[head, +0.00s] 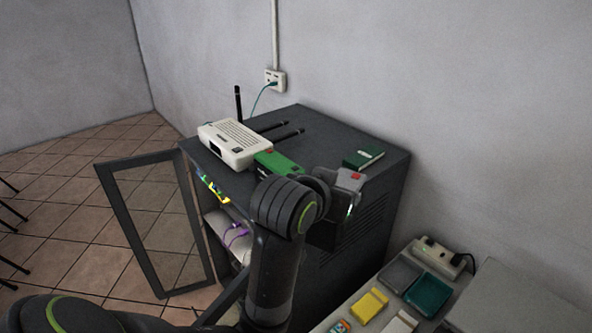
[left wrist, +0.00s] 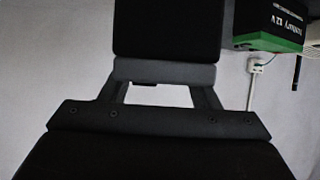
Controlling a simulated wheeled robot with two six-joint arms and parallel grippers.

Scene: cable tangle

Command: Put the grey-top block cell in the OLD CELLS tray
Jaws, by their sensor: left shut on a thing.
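The grey-top block cell (head: 347,180) has a grey top with a red patch. My left gripper (head: 327,207) is shut on it, at the front right edge of the dark cabinet. In the left wrist view the cell's black body (left wrist: 166,28) and grey top (left wrist: 165,70) show upside down, beyond the gripper (left wrist: 157,96). A grey tray (head: 400,273) and a teal tray (head: 428,293) lie on the low bench at the lower right. I cannot read any label, so I cannot tell which is the OLD CELLS tray. My right gripper is not in view.
The cabinet (head: 382,180) carries a white router (head: 235,143), a green-top cell (head: 278,163) and a green box (head: 363,158). Its glass door (head: 115,230) stands open. The bench holds a power strip (head: 443,257) and a yellow block (head: 369,304).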

